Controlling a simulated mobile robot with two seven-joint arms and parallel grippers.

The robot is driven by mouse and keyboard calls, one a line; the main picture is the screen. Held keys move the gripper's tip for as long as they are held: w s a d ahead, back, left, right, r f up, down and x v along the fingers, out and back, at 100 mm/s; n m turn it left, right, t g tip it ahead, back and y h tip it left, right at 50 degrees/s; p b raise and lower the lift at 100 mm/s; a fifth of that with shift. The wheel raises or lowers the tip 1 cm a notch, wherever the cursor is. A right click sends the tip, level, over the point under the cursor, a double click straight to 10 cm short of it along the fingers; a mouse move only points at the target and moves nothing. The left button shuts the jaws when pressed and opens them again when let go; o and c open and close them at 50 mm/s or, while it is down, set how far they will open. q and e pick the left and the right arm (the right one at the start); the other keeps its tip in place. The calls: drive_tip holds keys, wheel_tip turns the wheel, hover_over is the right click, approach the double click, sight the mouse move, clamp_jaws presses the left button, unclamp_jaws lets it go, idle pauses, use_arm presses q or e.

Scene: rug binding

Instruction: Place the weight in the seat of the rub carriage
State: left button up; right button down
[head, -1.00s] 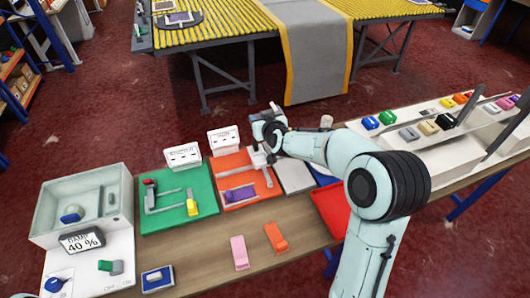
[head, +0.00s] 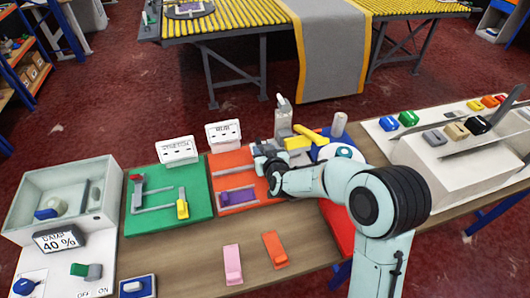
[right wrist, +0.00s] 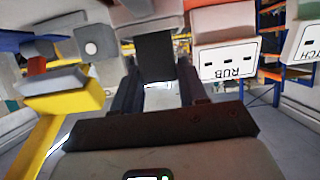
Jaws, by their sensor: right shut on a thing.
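The purple rub carriage (head: 238,196) sits between grey rails on the orange board (head: 262,196), behind which the RUB sign (head: 223,133) stands. My right gripper (head: 264,166) is over the right part of this board, to the right of and behind the carriage. It is shut on the weight, which the gripper mostly hides in the head view. In the right wrist view, a dark block (right wrist: 154,58) shows between the two dark fingers; I cannot make out its full shape. The RUB sign (right wrist: 226,62) appears upside down there. The carriage's seat is too small to make out. My left gripper is not in view.
A green board (head: 165,215) with a yellow block lies left of the orange one. Pink (head: 232,264) and orange (head: 275,250) blocks lie in front.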

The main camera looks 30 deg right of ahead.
drive_tip(key=shift+w+d+f, duration=0.1)
drive_tip(key=shift+d, duration=0.1)
drive_tip(key=shift+a, duration=0.15)
drive_tip(key=shift+f, duration=0.15)
drive_tip(key=c, duration=0.6)
unclamp_jaws()
